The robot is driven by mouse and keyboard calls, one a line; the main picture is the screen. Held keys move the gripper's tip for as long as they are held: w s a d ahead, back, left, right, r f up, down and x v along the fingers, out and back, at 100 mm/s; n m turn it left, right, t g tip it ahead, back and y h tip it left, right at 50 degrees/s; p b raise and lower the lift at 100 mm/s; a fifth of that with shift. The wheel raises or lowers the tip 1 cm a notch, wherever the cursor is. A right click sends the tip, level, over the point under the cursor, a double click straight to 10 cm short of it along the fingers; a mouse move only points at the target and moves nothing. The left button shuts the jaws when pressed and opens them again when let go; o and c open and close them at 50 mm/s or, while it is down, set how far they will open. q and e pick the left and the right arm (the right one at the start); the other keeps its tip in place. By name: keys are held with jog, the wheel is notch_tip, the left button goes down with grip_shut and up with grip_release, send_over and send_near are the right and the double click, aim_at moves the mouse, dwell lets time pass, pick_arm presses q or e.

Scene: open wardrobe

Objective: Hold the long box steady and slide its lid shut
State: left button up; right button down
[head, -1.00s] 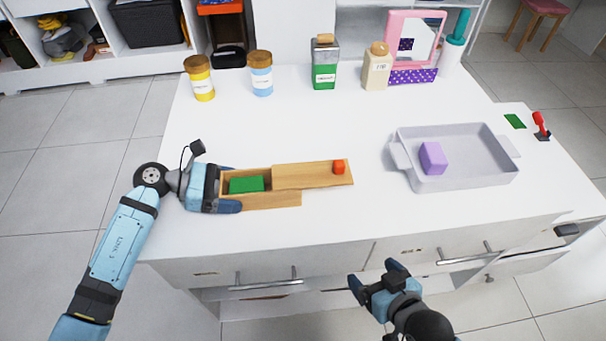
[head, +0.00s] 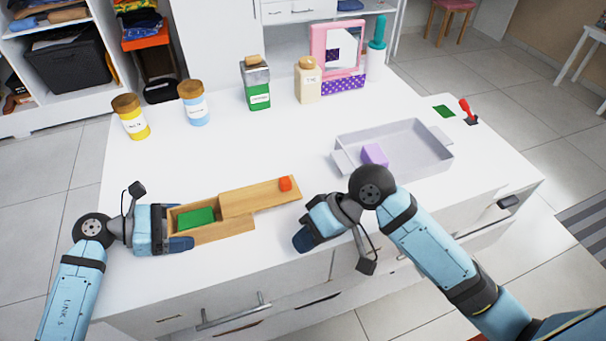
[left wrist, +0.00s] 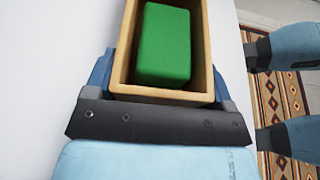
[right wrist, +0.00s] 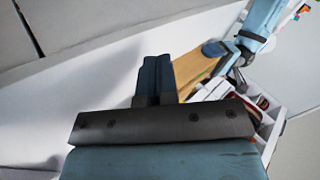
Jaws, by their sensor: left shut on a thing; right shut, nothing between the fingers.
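The long wooden box (head: 240,228) lies on the white table with its left part uncovered. A green block (head: 196,217) sits inside that open part. The wooden lid (head: 250,197) is slid out to the right and sticks out past the box's right end. A small red-orange knob (head: 285,184) stands near the lid's right end. My left gripper (head: 180,228) is shut on the box's left end; the left wrist view shows its fingers on both side walls (left wrist: 207,60). My right gripper (head: 303,240) is shut and empty, near the table's front edge, right of the box and apart from it.
A grey tray (head: 437,165) with a purple block (head: 374,154) stands to the right, behind my right arm. Jars and bottles, including a yellow jar (head: 132,122) and a green-labelled bottle (head: 258,95), line the back. The table between them and the box is clear.

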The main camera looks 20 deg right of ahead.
jog(key=w+d+y, duration=0.1)
jog(key=w+d, duration=0.2)
jog(key=w+d+r+m+y, duration=0.1)
jog(key=w+d, duration=0.2)
jog(key=w+d+r+m+g, duration=0.1)
jog(key=w+d, duration=0.2)
jog(key=shift+w+d+r+y, duration=0.1)
jog(key=shift+d+r+y, duration=0.15)
jog(key=shift+y, duration=0.15)
jog(key=w+d+r+m+y, duration=0.2)
jog(key=w+d+r+y, duration=0.15)
jog(key=d, duration=0.45)
send_near(249, 199)
jog(key=d, duration=0.4)
jog(key=shift+f+t, duration=0.15)
jog(key=shift+t, duration=0.15)
jog(key=shift+a, duration=0.8)
jog(key=a, duration=1.1)
jog(key=shift+a, duration=0.3)
pick_arm(q)
jog(key=shift+d, duration=0.1)
pick_arm(e)
jog(key=shift+s+a, duration=0.1)
jog(key=shift+a, duration=0.1)
